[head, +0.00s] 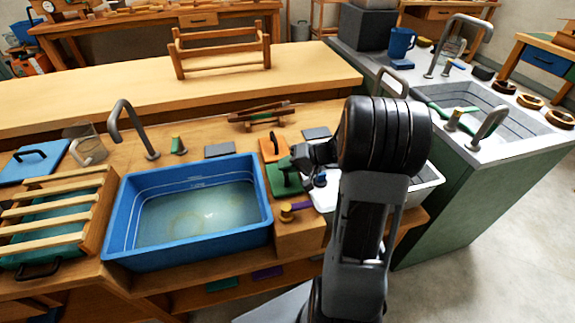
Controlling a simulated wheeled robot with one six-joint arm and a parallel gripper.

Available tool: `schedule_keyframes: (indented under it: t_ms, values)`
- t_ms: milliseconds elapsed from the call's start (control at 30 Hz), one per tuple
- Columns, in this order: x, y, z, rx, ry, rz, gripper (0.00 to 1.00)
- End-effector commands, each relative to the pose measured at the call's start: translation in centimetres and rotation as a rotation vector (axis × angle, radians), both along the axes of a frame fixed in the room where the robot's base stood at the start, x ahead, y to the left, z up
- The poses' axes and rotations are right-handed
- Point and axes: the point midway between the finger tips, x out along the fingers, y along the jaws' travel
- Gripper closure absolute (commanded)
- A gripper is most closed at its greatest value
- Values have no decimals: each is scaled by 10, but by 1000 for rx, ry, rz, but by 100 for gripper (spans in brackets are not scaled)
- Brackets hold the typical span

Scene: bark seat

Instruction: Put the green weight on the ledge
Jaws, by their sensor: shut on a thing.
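A green weight (279,182), a flat piece with a raised dark green grip, is just right of the blue basin. My gripper (298,160) is at the grip, shut on it. Its fingertips are small and partly hidden, and I cannot tell whether the weight touches the surface below. A long raised wooden ledge (120,92) runs along the back of the bench, beyond the weight and gripper.
The blue basin (118,215) holds water. An orange piece with a dark handle (268,152) lies behind the weight. A purple piece with a brass knob (297,209) lies in front. A wooden rack (220,55) stands on the ledge; its left part is clear.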

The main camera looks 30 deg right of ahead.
Motion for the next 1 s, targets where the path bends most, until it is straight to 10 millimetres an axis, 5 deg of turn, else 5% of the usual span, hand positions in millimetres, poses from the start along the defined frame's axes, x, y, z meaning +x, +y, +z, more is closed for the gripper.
schedule_keyframes:
  t_ms: [167, 200, 433, 733, 1000]
  values:
    - [0, 0, -1, 0, -2, 0, 100]
    - [0, 0, -1, -1, -1, 1, 82]
    - [0, 0, -1, -1, -1, 1, 60]
    - [0, 0, 2, 0, 1, 1, 59]
    - [-21, -29, 23, -2, -3, -4, 59]
